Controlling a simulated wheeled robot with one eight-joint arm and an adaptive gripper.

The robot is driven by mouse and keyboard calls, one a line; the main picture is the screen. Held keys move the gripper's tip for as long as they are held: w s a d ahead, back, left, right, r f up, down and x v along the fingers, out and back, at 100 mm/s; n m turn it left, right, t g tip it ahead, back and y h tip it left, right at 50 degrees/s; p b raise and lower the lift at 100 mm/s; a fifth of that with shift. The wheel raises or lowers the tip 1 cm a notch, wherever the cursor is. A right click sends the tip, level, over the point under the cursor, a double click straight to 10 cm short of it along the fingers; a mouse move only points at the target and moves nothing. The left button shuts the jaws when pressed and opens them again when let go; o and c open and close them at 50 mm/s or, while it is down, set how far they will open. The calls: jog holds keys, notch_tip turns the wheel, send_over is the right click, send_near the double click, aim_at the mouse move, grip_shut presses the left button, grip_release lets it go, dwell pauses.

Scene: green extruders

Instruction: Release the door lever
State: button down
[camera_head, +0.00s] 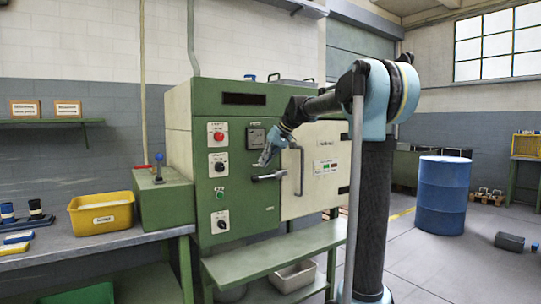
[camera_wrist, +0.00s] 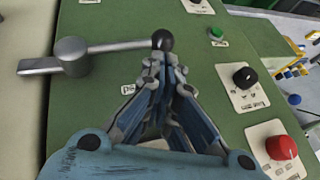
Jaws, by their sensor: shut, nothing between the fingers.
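The door lever (camera_head: 268,177) is on the front of the green cabinet, beside the cream door (camera_head: 322,180). It lies roughly level, hub to the right and knob to the left. In the wrist view, its metal rod (camera_wrist: 115,47) runs from the grey hub (camera_wrist: 73,56) to a black ball knob (camera_wrist: 163,40). My gripper (camera_head: 264,161) is just above the knob end in the head view. In the wrist view my gripper (camera_wrist: 160,62) has its fingertips together right by the knob, with nothing between them. I cannot tell whether they touch the knob.
The cabinet front carries a red button (camera_head: 218,136), a green button (camera_head: 220,190) and black rotary knobs. A vertical door handle (camera_head: 297,170) stands right of the lever. A green shelf (camera_head: 270,252) juts out below. A blue barrel (camera_head: 441,195) stands farther right.

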aim_at(271, 176)
jog(key=shift+x, duration=2.25)
jog(key=shift+d+f, duration=0.1)
jog(key=shift+d, duration=0.1)
